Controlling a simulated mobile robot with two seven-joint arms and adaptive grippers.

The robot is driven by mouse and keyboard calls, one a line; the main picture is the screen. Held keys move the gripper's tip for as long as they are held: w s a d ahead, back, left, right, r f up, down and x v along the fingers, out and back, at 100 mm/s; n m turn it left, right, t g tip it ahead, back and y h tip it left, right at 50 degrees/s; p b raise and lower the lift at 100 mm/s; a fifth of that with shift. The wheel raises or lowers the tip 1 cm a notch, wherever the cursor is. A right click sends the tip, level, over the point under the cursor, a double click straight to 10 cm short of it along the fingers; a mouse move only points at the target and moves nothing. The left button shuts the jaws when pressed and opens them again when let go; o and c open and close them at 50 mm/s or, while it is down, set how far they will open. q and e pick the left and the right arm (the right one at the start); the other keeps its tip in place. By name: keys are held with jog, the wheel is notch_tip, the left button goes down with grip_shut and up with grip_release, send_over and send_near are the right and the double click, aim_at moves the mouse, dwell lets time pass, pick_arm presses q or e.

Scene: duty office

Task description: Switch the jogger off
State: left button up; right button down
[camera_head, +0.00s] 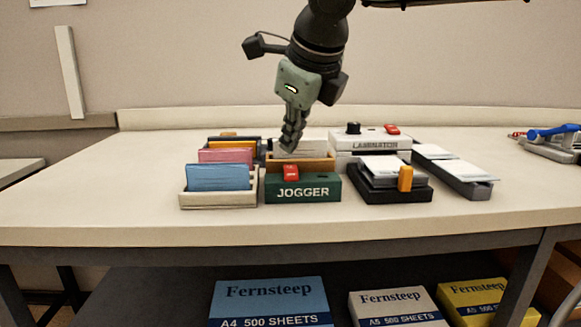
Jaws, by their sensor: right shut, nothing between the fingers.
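The jogger is a green box (303,188) with "JOGGER" in white on its front, standing near the front middle of the table. A red switch (291,172) sits on its top at the left. A tan tray part (315,162) rises behind the green front. My right gripper (289,148) comes down from above, its fingers closed together and empty. Its fingertips are just above and behind the red switch; I cannot tell whether they touch anything. My left gripper does not show.
Card holders with blue (218,177) and pink cards stand left of the jogger. The laminator (372,145), with a black knob and red switch, is behind right. A black paper tray (390,190) with an orange piece stands right. A blue-handled tool (552,132) lies far right.

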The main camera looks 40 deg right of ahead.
aim_at(291, 172)
jog(key=r, duration=0.1)
jog(key=r+p, duration=0.1)
jog(key=r, duration=0.1)
jog(key=shift+w+d+r, duration=0.1)
jog(key=shift+w+r, duration=0.05)
jog(key=shift+w, duration=0.1)
dwell(0.4)
